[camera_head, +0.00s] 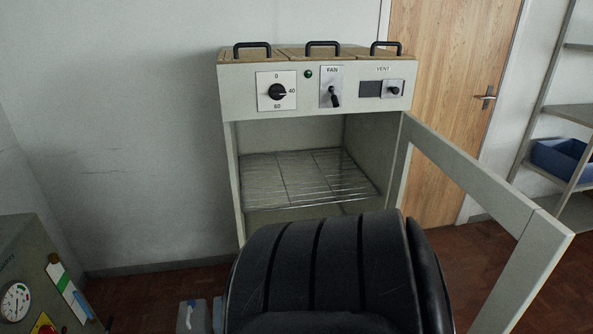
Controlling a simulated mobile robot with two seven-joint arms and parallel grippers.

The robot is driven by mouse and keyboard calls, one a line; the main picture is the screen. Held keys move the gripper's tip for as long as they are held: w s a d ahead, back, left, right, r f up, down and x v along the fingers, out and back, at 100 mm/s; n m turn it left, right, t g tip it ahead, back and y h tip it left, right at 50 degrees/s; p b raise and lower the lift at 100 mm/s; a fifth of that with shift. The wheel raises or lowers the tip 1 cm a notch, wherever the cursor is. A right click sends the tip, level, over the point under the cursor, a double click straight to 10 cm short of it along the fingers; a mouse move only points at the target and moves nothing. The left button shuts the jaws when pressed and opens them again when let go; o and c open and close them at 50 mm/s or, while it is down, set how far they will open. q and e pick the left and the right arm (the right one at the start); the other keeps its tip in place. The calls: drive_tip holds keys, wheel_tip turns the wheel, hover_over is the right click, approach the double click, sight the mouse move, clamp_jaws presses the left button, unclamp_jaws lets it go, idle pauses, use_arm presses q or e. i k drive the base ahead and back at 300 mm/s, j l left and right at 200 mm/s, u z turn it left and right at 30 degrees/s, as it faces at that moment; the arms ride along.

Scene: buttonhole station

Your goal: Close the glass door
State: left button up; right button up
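The glass door (470,167) has a pale frame and is hinged on the right side of the cabinet (240,108). It stands wide open, swung out toward me and to the right. Its free edge is the upright at the lower right, and its lower part is cut off by the picture's bottom edge. The cabinet's opening is uncovered and shows a wire rack (305,178) inside, which looks empty. Neither of my grippers shows in the head view, so nothing is seen touching the door.
A large black ribbed shape in the foreground hides the cabinet's lower front; it may be mine. A green-grey unit with a gauge (16,302) stands at lower left. A wooden door (440,60) and shelves with a blue bin (560,158) are behind at right.

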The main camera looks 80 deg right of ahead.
sight(543, 239)
drive_tip(key=k+l+z, duration=0.15)
drive_tip(key=z, duration=0.25)
drive_tip(key=k+l+z, duration=0.25)
drive_tip(key=z, duration=0.15)
drive_tip(key=k+l+z, duration=0.2)
drive_tip(key=z, duration=0.2)
drive_tip(key=k+l+z, duration=0.1)
drive_tip(key=l+z, duration=0.25)
